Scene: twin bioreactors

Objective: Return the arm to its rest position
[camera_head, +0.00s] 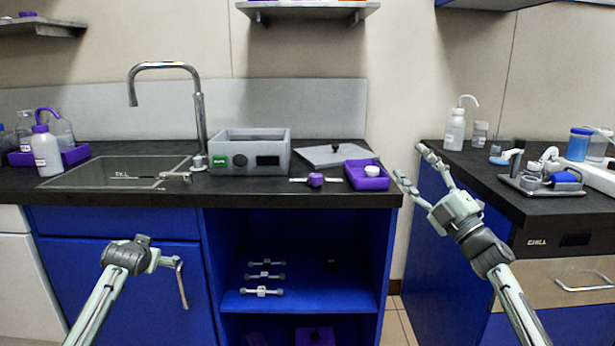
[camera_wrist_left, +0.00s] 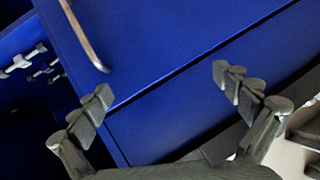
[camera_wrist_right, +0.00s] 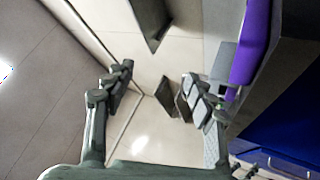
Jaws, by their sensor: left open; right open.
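My right gripper (camera_head: 408,161) is raised in the gap between the two counters, close to the right end of the sink counter. Its fingers are spread and empty; the right wrist view shows the same open fingers (camera_wrist_right: 157,77). My left arm's wrist (camera_head: 130,256) is low in front of the blue cabinet, left of centre, and its fingers are mostly hidden in the head view. In the left wrist view the left gripper (camera_wrist_left: 163,84) is open and empty before the blue cabinet front (camera_wrist_left: 170,105).
A grey box (camera_head: 270,157) stands behind. The right counter (camera_head: 480,200) carries bottles and a metal tray. A cabinet handle (camera_head: 182,283) is near my left wrist.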

